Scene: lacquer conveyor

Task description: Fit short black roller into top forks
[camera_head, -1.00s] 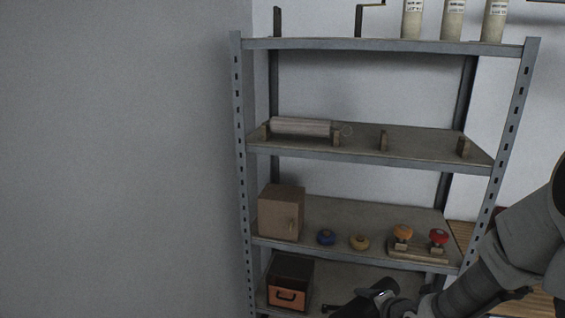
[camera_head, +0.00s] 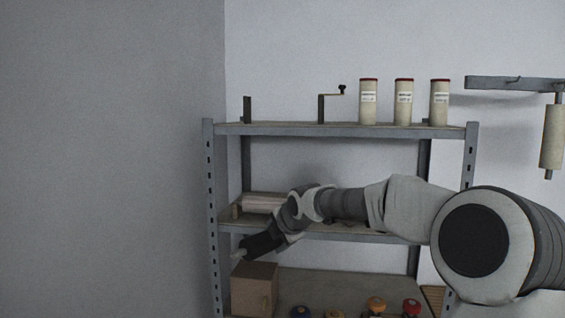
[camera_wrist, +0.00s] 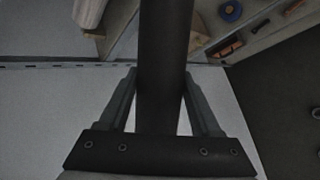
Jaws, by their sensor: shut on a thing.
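The black roller (camera_wrist: 163,45) is a dark, smooth cylinder in the wrist view, running up the middle of the picture. My gripper (camera_wrist: 160,80) is shut on it, one finger on each side. In the head view my gripper (camera_head: 243,253) is at the left of the shelf unit, just above the wooden box and below the top shelf; I cannot clearly make out the roller there. The top forks are a dark upright (camera_head: 247,110) at the left of the top shelf and a second upright with a crank handle (camera_head: 322,108) to its right. The space between them is empty.
Several pale labelled cylinders (camera_head: 404,102) stand right of the crank on the top shelf (camera_head: 290,130). A pale roller (camera_head: 262,204) lies on the shelf below. A wooden box (camera_head: 254,290) and coloured knobs (camera_head: 376,304) are lower. A pale roller (camera_head: 552,137) hangs at right.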

